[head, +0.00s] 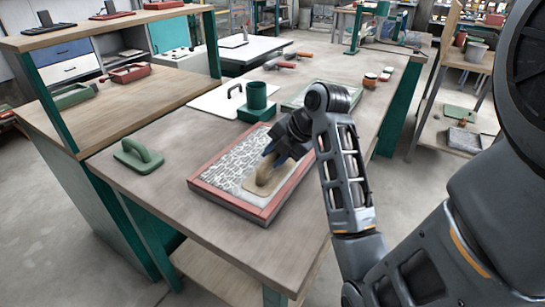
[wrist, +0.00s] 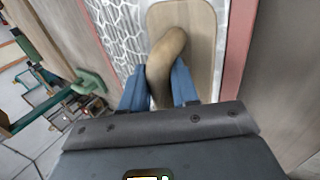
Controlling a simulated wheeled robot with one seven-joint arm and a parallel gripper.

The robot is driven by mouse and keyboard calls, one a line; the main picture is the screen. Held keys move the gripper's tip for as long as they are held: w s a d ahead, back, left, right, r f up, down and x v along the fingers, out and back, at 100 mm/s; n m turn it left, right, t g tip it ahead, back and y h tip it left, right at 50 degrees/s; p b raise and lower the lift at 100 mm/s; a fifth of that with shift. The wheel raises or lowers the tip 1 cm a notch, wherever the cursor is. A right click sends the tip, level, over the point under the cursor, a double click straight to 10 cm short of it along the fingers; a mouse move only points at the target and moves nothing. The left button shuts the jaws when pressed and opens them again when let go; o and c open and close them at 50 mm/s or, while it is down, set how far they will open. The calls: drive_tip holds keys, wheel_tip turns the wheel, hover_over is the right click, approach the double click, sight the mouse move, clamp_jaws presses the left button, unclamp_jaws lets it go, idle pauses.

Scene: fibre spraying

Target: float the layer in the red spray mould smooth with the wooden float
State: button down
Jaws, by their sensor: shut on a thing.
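The red spray mould (head: 236,204) lies on the workbench, a shallow tray with a red rim. Inside it is a pale grey layer (head: 237,165) with a rough, net-like pattern. The wooden float (head: 254,186) lies flat over the right part of the layer; its tan board (wrist: 205,35) and curved handle show in the wrist view. My gripper (wrist: 160,88) has its blue fingers shut on the float's handle. In the head view my gripper (head: 267,163) partly covers the float and the mould's far right part.
A green float (head: 139,156) stands on the bench left of the mould. A green cup (head: 257,98) on a green base and a white board with a black handle (head: 221,100) are behind the mould. The bench front (head: 175,220) is clear.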

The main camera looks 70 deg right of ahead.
drive_tip(key=shift+s+d+b, duration=0.15)
drive_tip(key=shift+s+d, duration=0.25)
drive_tip(key=shift+d, duration=1.15)
drive_tip(key=shift+s+d+b, duration=0.1)
drive_tip(key=shift+s+d, duration=0.25)
drive_tip(key=shift+d, duration=1.2)
drive_tip(key=shift+s+d+b, duration=0.15)
drive_tip(key=shift+s+d, duration=0.25)
drive_tip(key=shift+d, duration=1.15)
drive_tip(key=shift+r, duration=0.1)
wheel_tip(320, 180, up, 7)
drive_tip(key=p, duration=0.5)
drive_tip(key=shift+p, duration=0.3)
